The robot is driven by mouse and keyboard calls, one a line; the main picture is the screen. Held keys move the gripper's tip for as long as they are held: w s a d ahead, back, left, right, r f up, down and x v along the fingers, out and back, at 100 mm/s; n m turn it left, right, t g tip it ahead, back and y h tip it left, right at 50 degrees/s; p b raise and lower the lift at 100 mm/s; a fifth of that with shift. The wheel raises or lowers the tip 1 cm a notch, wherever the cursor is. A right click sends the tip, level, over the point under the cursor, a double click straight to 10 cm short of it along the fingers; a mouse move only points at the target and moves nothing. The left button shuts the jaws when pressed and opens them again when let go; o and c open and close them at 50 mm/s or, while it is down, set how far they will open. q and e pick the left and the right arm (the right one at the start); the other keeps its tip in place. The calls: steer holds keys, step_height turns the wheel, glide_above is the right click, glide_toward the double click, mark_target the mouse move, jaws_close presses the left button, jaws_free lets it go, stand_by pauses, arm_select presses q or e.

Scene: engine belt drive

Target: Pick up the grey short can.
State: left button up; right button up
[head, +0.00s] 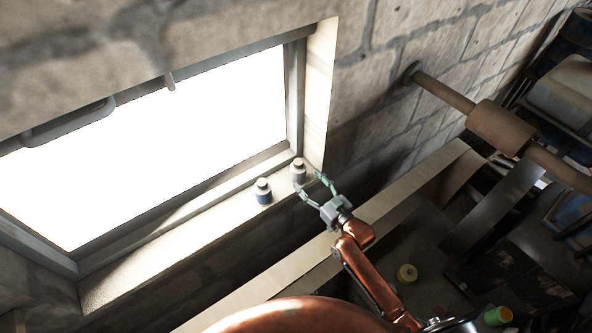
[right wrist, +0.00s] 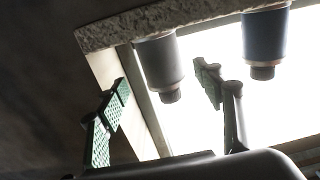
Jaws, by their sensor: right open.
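The grey short can (head: 298,173) stands upright on the window sill, near the sill's right end. In the right wrist view, which appears upside down, the grey can (right wrist: 160,62) shows between the two finger lines. My right gripper (head: 311,182) is open, its green-padded fingers pointing at the can. In the right wrist view the gripper (right wrist: 163,80) has one finger on each side of the can; I cannot tell whether either touches it. My left gripper is not in view.
A blue-banded can (head: 263,192) stands on the sill (head: 215,222) left of the grey can; it also shows in the right wrist view (right wrist: 265,42). The window's side wall (head: 320,90) rises close to the right. A thick pipe (head: 500,128) crosses the upper right.

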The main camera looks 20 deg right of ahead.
mark_target(303, 175)
steer(key=shift+w+a+r, duration=0.2)
steer(key=shift+w+a, duration=0.05)
steer(key=shift+w, duration=0.4)
steer(key=shift+w+a+r, duration=0.15)
steer(key=shift+w+a, duration=0.1)
steer(key=shift+w, duration=0.35)
steer(key=x, duration=0.3)
steer(key=shift+a+r, duration=0.1)
steer(key=shift+a, duration=0.05)
steer(key=shift+w, duration=0.25)
steer(key=c, duration=0.7)
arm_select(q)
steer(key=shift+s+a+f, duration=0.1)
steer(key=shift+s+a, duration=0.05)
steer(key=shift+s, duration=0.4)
arm_select(e)
steer(key=c, duration=0.6)
